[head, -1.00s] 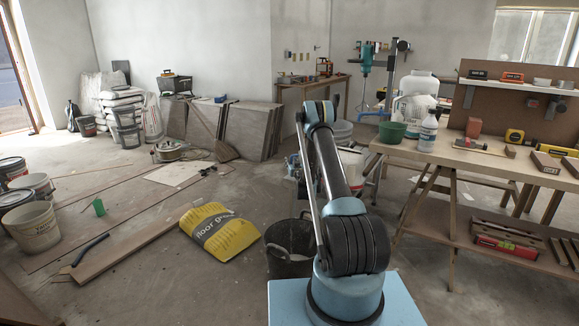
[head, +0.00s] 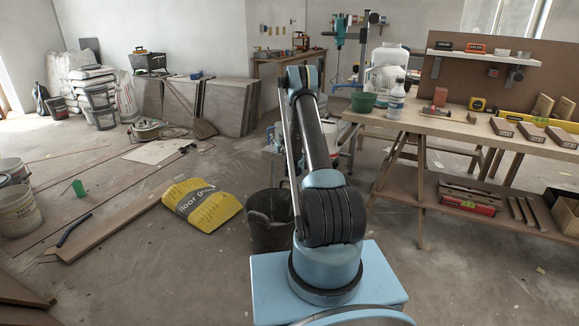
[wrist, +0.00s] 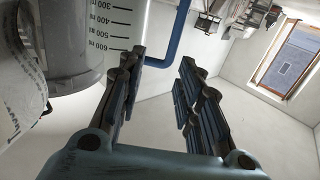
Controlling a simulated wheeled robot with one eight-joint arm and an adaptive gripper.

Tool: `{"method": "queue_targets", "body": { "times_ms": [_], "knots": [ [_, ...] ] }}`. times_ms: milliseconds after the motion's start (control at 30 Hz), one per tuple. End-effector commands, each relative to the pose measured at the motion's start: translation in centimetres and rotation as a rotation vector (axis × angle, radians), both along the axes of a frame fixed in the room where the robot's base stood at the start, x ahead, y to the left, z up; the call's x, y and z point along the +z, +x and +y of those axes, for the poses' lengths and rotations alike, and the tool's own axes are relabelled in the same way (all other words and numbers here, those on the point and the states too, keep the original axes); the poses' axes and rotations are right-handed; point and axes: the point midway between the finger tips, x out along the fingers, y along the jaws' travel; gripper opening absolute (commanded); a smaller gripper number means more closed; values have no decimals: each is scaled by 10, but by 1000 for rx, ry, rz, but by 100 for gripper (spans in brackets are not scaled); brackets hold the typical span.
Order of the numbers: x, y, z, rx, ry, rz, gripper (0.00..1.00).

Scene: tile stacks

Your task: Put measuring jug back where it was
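The measuring jug (wrist: 118,22), clear with black volume marks, fills the upper left of the wrist view, which looks upside down. Its blue handle (wrist: 170,40) runs down near my fingertips and passes partly behind the left finger. In the head view a pale jug-like vessel (head: 378,78) stands on the workbench, with a blue handle (head: 345,86) sticking out to its left. My gripper (wrist: 160,62) is open, its two fingers well apart. I cannot tell whether a finger touches the handle. In the head view my gripper is hidden behind my arm.
A black bucket (head: 270,222) and a yellow floor-grout bag (head: 203,205) lie near my base. Open floor lies front right.

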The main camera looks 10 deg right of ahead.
Motion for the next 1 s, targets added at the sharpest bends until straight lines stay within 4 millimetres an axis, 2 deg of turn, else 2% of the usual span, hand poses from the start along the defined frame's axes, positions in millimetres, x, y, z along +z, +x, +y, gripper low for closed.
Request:
{"method": "queue_targets", "body": {
  "times_ms": [33, 200, 467, 700, 1000],
  "knots": [
    [14, -2, 12, 21, -1, 4, 32],
    [66, -14, 44, 99, -6, 31, 32],
    [138, -46, 72, 198, -12, 98, 32],
    [192, -91, 89, 272, -22, 182, 32],
    [241, -163, 102, 341, -36, 314, 32]
  ]
}}
